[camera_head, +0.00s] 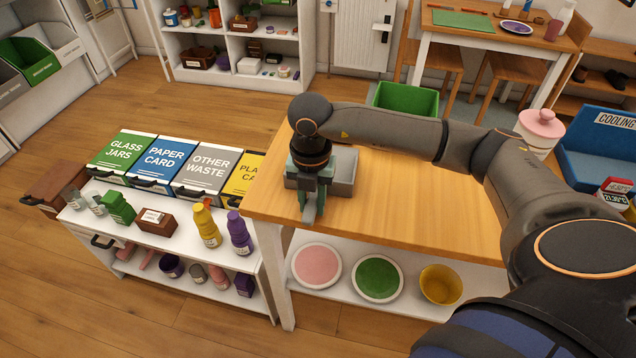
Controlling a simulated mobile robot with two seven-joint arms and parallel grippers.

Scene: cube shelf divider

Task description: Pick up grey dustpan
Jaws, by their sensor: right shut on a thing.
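The grey dustpan (345,172) is at the left end of the wooden tabletop (420,190), partly hidden behind my right gripper (310,212). My right gripper points down over it and is shut on it. The fingers hide the gripped part, and I cannot tell whether the dustpan touches the tabletop. My left gripper is not in view.
A white shelf unit left of the table carries a yellow bottle (206,226), a purple bottle (239,233) and labelled bins such as the blue paper card bin (160,160). A green bin (405,99) stands behind the table.

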